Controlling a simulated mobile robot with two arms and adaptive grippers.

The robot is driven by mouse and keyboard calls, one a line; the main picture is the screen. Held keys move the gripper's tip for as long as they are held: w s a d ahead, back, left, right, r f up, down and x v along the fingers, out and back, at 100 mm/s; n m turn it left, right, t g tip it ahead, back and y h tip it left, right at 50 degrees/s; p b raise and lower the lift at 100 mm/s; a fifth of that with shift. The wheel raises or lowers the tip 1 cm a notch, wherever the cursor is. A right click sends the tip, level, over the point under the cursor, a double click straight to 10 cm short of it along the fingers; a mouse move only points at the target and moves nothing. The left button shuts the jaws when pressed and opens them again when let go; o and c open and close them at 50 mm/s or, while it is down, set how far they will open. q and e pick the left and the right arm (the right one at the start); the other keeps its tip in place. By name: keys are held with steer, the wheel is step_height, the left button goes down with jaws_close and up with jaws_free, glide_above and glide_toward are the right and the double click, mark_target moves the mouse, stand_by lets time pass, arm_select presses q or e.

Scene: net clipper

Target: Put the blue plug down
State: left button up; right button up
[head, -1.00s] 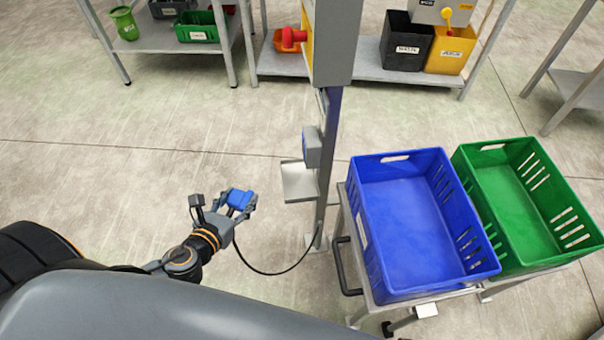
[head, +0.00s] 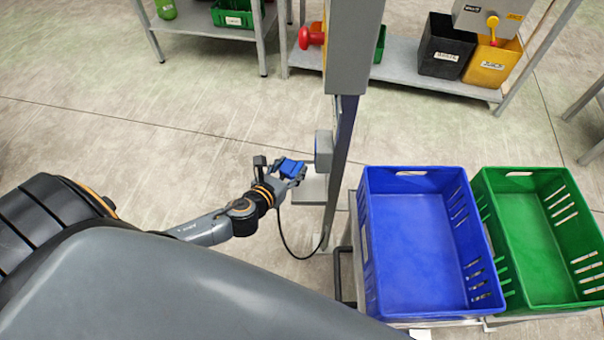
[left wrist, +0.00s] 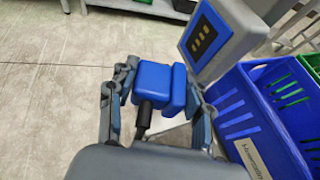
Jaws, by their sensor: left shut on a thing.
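The blue plug (head: 290,168) is in my left gripper (head: 290,172), which is shut on it. In the left wrist view the plug (left wrist: 156,82) sits between the two fingers of the gripper (left wrist: 160,100), with its black cable end toward the camera. The cable (head: 285,238) hangs down and curves to the foot of the grey post. A small grey shelf (head: 309,190) on the post is just right of and below the gripper; in the head view the hand partly overlaps it. My right gripper is not in view.
A grey box with a blue face (left wrist: 210,38) is on the post (head: 341,160), close to the plug. A blue crate (head: 367,240) and a green crate (head: 482,190) stand to the right. A shelf rack (head: 420,82) with bins is behind. Floor to the left is clear.

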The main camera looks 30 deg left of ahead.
arm_select(q)
steer(key=w+f, duration=0.1)
steer(key=f, duration=0.1)
steer(key=w+f+b, duration=0.1)
steer(key=w+f, duration=0.1)
steer(key=w+f+b, duration=0.1)
steer(key=w+f, duration=0.1)
steer(key=shift+d, duration=0.4)
step_height(320, 180, down, 3)
steer(key=shift+f+b, duration=0.15)
steer(key=shift+b, duration=0.9)
steer(key=shift+f, duration=0.2)
steer(key=o, duration=1.2)
steer(key=shift+r, duration=0.1)
